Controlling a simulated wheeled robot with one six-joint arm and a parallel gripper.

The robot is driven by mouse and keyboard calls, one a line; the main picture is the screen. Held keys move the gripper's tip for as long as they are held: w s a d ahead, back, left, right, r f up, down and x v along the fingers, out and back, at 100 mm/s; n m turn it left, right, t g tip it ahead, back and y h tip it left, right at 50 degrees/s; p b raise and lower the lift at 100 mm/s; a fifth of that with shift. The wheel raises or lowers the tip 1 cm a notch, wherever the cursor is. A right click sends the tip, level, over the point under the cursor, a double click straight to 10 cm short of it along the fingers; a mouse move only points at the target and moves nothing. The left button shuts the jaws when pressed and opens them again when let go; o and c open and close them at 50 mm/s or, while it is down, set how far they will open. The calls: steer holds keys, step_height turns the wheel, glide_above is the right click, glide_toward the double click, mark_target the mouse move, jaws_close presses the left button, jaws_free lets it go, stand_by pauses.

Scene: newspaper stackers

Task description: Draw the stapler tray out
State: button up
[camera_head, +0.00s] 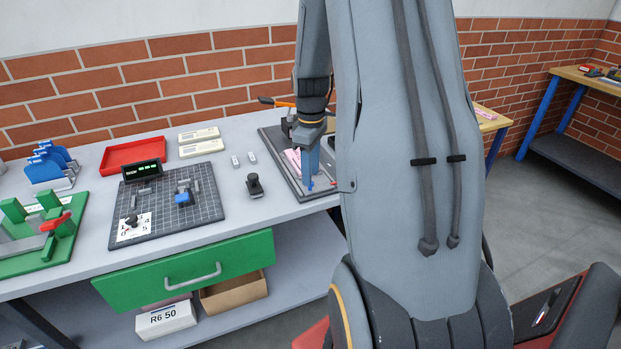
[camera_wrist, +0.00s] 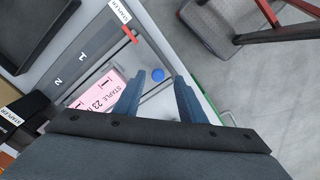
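A round blue spot or knob (camera_wrist: 157,75) shows between my fingertips. My gripper (camera_wrist: 161,77) is open, its two blue-grey fingers apart with nothing clearly held. In the head view my gripper (camera_head: 309,170) points down over the dark board (camera_head: 278,160) at the bench's right end. My arm hides part of that board.
A green drawer (camera_head: 185,270) with a handle is under the bench. A black stamp (camera_head: 254,186), a grid mat (camera_head: 205,205), a red tray (camera_head: 134,155) and a green fixture (camera_head: 40,230) are on the bench.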

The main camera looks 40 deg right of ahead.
steer(key=shift+r+b, duration=0.6)
steer(key=shift+r, duration=2)
steer(key=s+a+f+m, duration=0.1)
steer(key=s+a, duration=0.3)
steer(key=a, duration=0.4)
steer(key=s+a+f+m+t+b, duration=0.1)
steer(key=s+a+m, duration=0.2)
steer(key=a, duration=0.5)
steer(key=s+a+f+m+b, duration=0.1)
steer(key=s+a+m, duration=0.1)
steer(key=s+a, duration=0.3)
steer(key=a, duration=0.3)
steer(key=shift+s+a+f, duration=0.15)
steer(key=shift+s, duration=0.1)
